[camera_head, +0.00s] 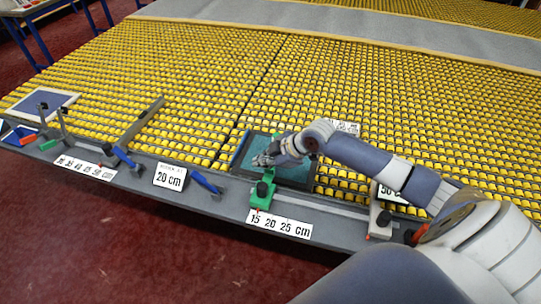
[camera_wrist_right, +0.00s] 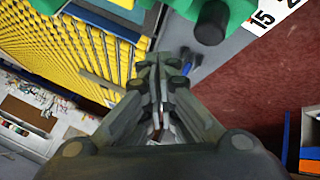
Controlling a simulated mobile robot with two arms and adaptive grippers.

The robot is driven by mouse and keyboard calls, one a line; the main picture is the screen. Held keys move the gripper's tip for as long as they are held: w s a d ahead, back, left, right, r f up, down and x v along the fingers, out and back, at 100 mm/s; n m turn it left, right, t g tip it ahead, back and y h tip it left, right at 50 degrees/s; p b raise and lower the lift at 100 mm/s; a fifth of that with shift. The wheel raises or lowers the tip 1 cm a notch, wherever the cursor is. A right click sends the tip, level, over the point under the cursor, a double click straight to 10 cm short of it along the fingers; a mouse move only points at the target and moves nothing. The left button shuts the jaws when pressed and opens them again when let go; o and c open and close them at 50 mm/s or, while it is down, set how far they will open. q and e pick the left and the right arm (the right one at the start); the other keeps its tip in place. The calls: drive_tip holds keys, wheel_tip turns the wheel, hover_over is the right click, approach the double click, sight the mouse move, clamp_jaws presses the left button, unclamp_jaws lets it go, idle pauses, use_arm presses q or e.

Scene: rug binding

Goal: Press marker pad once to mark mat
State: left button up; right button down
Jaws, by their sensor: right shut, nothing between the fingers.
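A teal mat (camera_head: 290,172) lies in a dark-edged frame on the yellow roller table, just behind the front rail. A green block with a black knob (camera_head: 262,190) stands on the rail at the mat's front edge; it also shows at the top of the right wrist view (camera_wrist_right: 212,22). I cannot tell which part is the marker pad. My right gripper (camera_head: 263,158) is over the left part of the mat, behind the green block, and hides some of the mat. Its fingers are shut and empty in the right wrist view (camera_wrist_right: 162,88). I cannot tell whether it touches the mat. My left gripper is out of view.
The grey front rail (camera_head: 235,209) carries blue clamps (camera_head: 207,183), a "20 cm" sign (camera_head: 169,178) and a "15 20 25 cm" sign (camera_head: 280,224). A white block (camera_head: 380,218) stands farther right. The yellow rollers (camera_head: 200,65) behind are mostly clear.

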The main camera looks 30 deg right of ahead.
drive_tip(key=w+d+r+t, duration=0.1)
drive_tip(key=w+d+r, duration=0.3)
drive_tip(key=d+r, duration=0.1)
drive_tip(key=shift+w+d+r, duration=0.35)
drive_tip(key=shift+w+d, duration=0.05)
drive_tip(key=shift+d, duration=0.05)
wheel_tip(320, 180, down, 8)
drive_tip(key=b, duration=0.6)
drive_tip(key=shift+f+b, duration=0.45)
drive_tip(key=shift+f, duration=0.15)
idle(0.6)
drive_tip(key=shift+f, duration=0.3)
